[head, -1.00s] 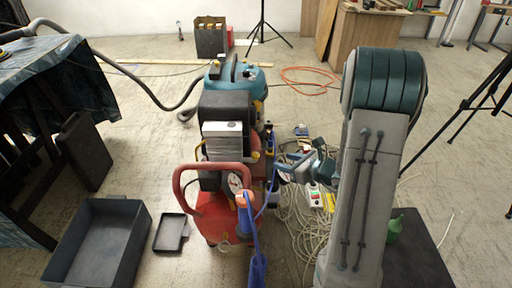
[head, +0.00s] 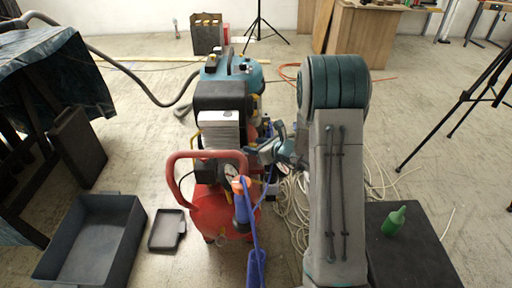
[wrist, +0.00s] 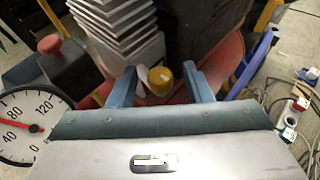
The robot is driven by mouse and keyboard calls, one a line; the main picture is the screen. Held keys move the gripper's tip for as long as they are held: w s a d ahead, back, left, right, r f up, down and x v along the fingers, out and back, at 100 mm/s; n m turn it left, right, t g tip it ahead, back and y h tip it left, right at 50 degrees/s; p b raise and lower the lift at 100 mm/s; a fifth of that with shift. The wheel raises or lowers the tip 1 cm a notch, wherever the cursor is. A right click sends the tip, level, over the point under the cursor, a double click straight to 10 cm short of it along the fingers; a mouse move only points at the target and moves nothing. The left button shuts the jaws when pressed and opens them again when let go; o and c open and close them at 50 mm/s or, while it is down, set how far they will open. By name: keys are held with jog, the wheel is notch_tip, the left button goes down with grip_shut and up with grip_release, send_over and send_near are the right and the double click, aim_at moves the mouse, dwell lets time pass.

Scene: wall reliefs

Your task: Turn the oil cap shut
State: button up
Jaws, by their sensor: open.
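The oil cap appears to be the small yellow round knob (wrist: 160,81) in the wrist view, low on the red compressor (head: 212,213) beside its finned metal block. A pale fitting sits just left of it. My gripper (wrist: 161,84) is open, with one blue-grey finger on each side of the yellow cap. Gaps show between the fingers and the cap, so I see no contact. In the head view my gripper (head: 254,152) reaches in from the right at the compressor's side, and I cannot make out the cap there.
A pressure gauge (wrist: 30,125) stands close on the left in the wrist view. A red handle (head: 172,172) and blue hose (head: 256,262) are at the compressor's front. Pale cables (head: 292,205) lie right of it. A grey bin (head: 90,240) and green bottle (head: 393,221) stand apart.

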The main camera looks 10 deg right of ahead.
jog(key=c, duration=1)
jog(key=n+g+y+p, duration=0.3)
jog(key=shift+w+d+r+n+p, duration=0.2)
jog(key=shift+d+n+p, duration=0.1)
jog(key=n+g+y+p, duration=0.1)
jog(key=g, duration=0.1)
jog(key=n+g+p, duration=0.1)
jog(key=n, duration=0.1)
jog(key=n+g+y+p, duration=0.1)
jog(key=n+g, duration=0.1)
jog(key=shift+w+d+f+g+y+p, duration=0.1)
jog(key=shift+w+g+y+p, duration=0.2)
jog(key=shift+w, duration=0.05)
jog(key=n+g, duration=0.5)
jog(key=shift+w+f, duration=0.25)
jog(key=shift+w+n+g+h+b, duration=0.15)
jog(key=shift+n+g+h+b, duration=0.7)
jog(key=shift+n+g, duration=0.95)
jog(key=shift+r+g, duration=0.1)
jog(key=shift+g, duration=0.4)
